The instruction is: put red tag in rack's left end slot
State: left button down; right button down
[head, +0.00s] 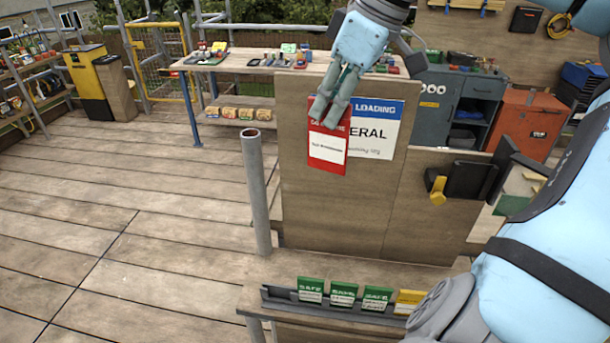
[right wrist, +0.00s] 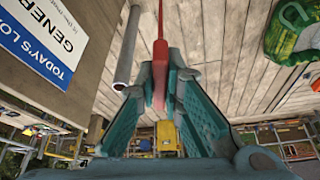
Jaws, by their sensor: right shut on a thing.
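The red tag (head: 328,152), a flat card with a white panel, hangs below my right gripper (head: 332,108), which is shut on its top edge. In the right wrist view the tag (right wrist: 161,45) shows edge-on between the fingers of the gripper (right wrist: 160,78). The tag is in the air, in front of the board. The dark rack (head: 268,300) is on the ledge at the bottom, below the tag and apart from it. Green tags (head: 343,293) and a yellow tag (head: 408,300) stand in it; its left end is bare. My left gripper is not in view.
A wooden board (head: 330,215) with a white and blue sign (head: 378,130) stands behind the tag. A grey upright pipe (head: 256,190) rises left of the board, behind the rack. A workbench with small items (head: 255,62) is farther back. The plank floor (head: 130,200) at left is clear.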

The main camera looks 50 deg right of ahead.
aim_at(312, 134)
jog(key=b+x, duration=0.1)
jog(key=x, duration=0.2)
jog(key=b+x, duration=0.1)
jog(key=x, duration=0.2)
jog(key=shift+w+d+f, duration=0.1)
jog(key=shift+w+f, duration=0.1)
jog(key=shift+w, duration=0.35)
jog(key=w+a+f+n+b, duration=0.1)
jog(key=f+b, duration=0.8)
jog(key=f, duration=1.1)
jog(key=w+a+f+n+y+b, duration=0.1)
jog(key=w+a+f+b, duration=0.3)
jog(key=f, duration=1.7)
jog(key=n+b, duration=0.1)
jog(key=b, duration=0.4)
jog(key=shift+w, duration=0.4)
jog(key=c, duration=1.6)
grip_release()
jog(key=shift+c, duration=0.2)
